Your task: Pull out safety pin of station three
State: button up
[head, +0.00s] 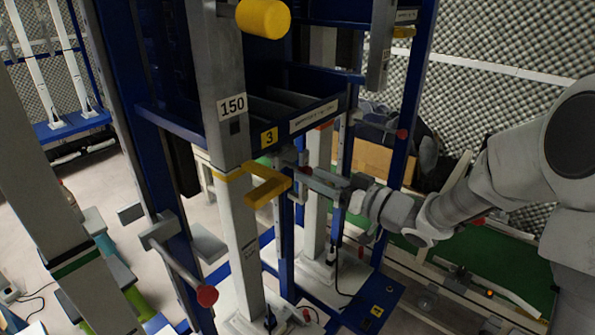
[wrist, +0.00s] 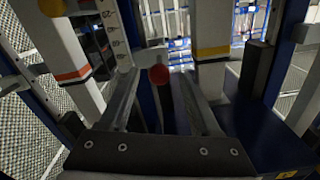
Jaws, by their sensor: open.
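The safety pin shows as a red ball knob (wrist: 159,74) in the wrist view, between the far ends of my gripper's two fingers (wrist: 160,92). I cannot tell whether the fingers touch it. In the head view my gripper (head: 308,177) reaches in from the right, open, beside a small red knob (head: 306,170), seemingly the same one. The pin's shaft is hidden behind the knob.
A yellow bracket (head: 265,187) sticks out from the grey post marked 150 (head: 233,135), just left of my gripper. Another red knob (head: 207,295) sits on a bar at lower left, and one (head: 402,134) on the right blue post. Blue posts stand close around.

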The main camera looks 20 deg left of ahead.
aim_at(298, 168)
jog(key=x, duration=0.5)
jog(key=shift+w+a, duration=0.1)
jog(key=shift+a, duration=0.05)
grip_shut()
dwell(1.3)
